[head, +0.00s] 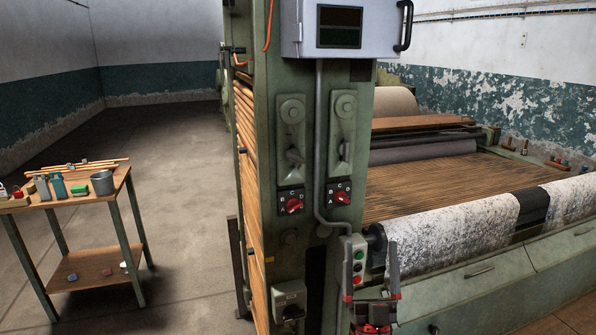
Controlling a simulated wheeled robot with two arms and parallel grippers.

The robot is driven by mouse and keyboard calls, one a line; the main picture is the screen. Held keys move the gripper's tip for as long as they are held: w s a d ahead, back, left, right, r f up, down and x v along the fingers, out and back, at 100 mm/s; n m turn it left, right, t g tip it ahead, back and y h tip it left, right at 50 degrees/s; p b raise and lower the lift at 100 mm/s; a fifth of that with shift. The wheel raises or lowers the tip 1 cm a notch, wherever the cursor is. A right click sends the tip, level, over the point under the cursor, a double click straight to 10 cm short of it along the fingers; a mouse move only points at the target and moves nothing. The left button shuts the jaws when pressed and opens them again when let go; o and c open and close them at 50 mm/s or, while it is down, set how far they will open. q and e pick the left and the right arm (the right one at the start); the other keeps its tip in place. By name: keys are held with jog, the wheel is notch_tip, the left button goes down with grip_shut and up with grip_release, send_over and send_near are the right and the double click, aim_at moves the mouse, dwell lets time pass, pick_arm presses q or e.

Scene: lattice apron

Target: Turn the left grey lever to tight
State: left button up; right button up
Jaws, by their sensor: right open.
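The left grey lever (294,156) is on a green plate on the front of the green machine post, below a round boss. A matching right grey lever (344,151) is on a second plate beside it. Whether either is tight cannot be read. Under them are a left red selector knob (292,205) and a right red selector knob (342,198), on black plates lettered A to D. My right gripper (372,268) is low at the bottom, open, below and right of the levers, in front of the button box. It touches neither lever. My left gripper is out of view.
A grey button box (356,252) with green and red buttons hangs beside the post. A grey conduit (319,150) runs down between the levers. A cabinet (350,28) overhangs above. A roll of speckled cloth (450,236) lies right. A wooden cart (75,201) stands left, with clear floor between.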

jog(key=w+a+r+m+g+y+b, duration=0.1)
jog(key=w+a+r+m+g+b, duration=0.2)
jog(key=w+r+g, duration=0.5)
jog(key=s+a+r+n+g+y+b, duration=0.3)
jog(key=s+a+r+g+y+b, duration=0.1)
jog(key=s+a+r+y, duration=0.15)
jog(key=p, duration=1.7)
send_near(296, 159)
jog(key=x, duration=0.7)
jog(key=shift+r, duration=0.1)
jog(key=shift+w+a, duration=0.25)
jog(key=shift+w, duration=0.4)
jog(key=c, duration=1.4)
